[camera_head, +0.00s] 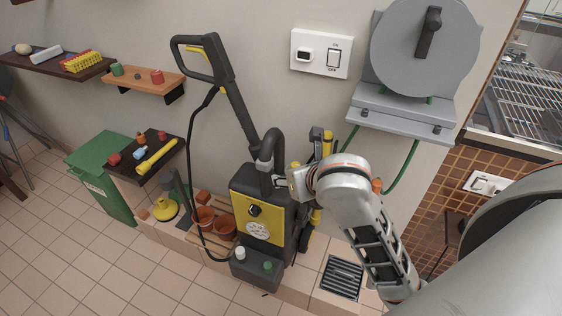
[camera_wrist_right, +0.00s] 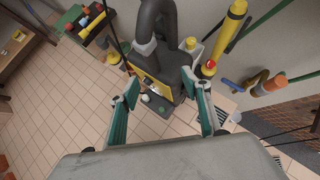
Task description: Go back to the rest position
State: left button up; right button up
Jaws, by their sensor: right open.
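My right gripper (camera_wrist_right: 160,82) is open in the right wrist view, with its two teal-padded fingers spread wide apart and nothing held between them. In the head view my right arm reaches in from the right, and its wrist hides most of the gripper. The wrist is in front of the yellow and black pressure washer (camera_head: 258,215), which also shows beyond the fingers in the wrist view (camera_wrist_right: 168,70). I cannot tell whether the gripper touches the washer. My left gripper is in neither view.
A grey hose reel (camera_head: 424,50) and a switch plate (camera_head: 320,53) are on the wall. Terracotta pots (camera_head: 222,228) and a green bin (camera_head: 103,178) stand left of the washer. A floor drain (camera_head: 341,278) lies right. The tiled floor at left front is clear.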

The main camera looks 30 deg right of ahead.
jog(key=s+a+f+m+y, duration=0.1)
jog(key=s+a+f+m, duration=0.1)
jog(key=f+m, duration=0.55)
jog(key=s+a+f+m+y, duration=0.1)
jog(key=a+f+m, duration=0.1)
jog(key=f+m, duration=0.55)
jog(key=s+a+f+m+t+y, duration=0.1)
jog(key=s+f+m, duration=1)
jog(key=m, duration=0.4)
jog(key=shift+a+f+m, duration=0.4)
jog(key=shift+f, duration=0.25)
jog(key=shift+s, duration=0.1)
